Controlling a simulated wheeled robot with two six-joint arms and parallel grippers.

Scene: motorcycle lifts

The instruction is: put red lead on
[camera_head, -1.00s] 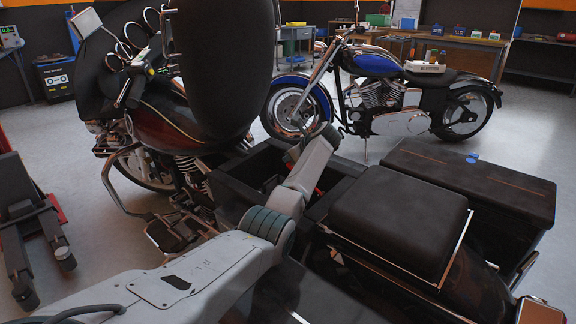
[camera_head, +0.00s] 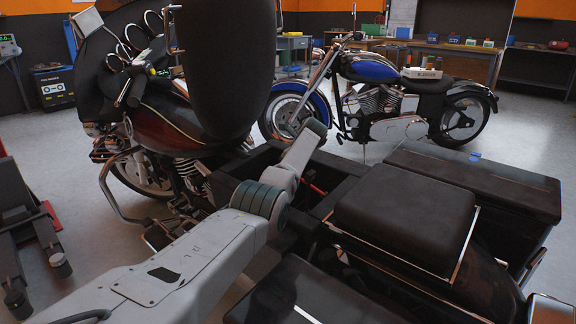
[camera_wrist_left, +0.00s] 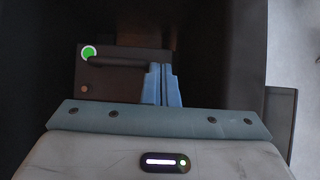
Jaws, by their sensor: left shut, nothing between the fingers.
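My left gripper (camera_wrist_left: 162,85) shows in the left wrist view as two blue fingers closed together with nothing between them. Beside and beyond them is a dark box (camera_wrist_left: 125,60), with a green round spot on its upper left and a small copper-coloured round spot lower down. In the head view my left arm reaches over the open dark compartment (camera_head: 240,172) of the near motorcycle, and its gripper is hidden. A small red piece (camera_head: 313,187), possibly part of the red lead, shows inside the compartment. The rest of the lead cannot be seen. My right gripper is out of view.
The black seat (camera_head: 405,215) and a dark side case (camera_head: 480,180) lie right of the compartment. A large dark rounded panel (camera_head: 220,65) rises on its far left side. A blue motorcycle (camera_head: 375,95) stands behind, with open floor around it.

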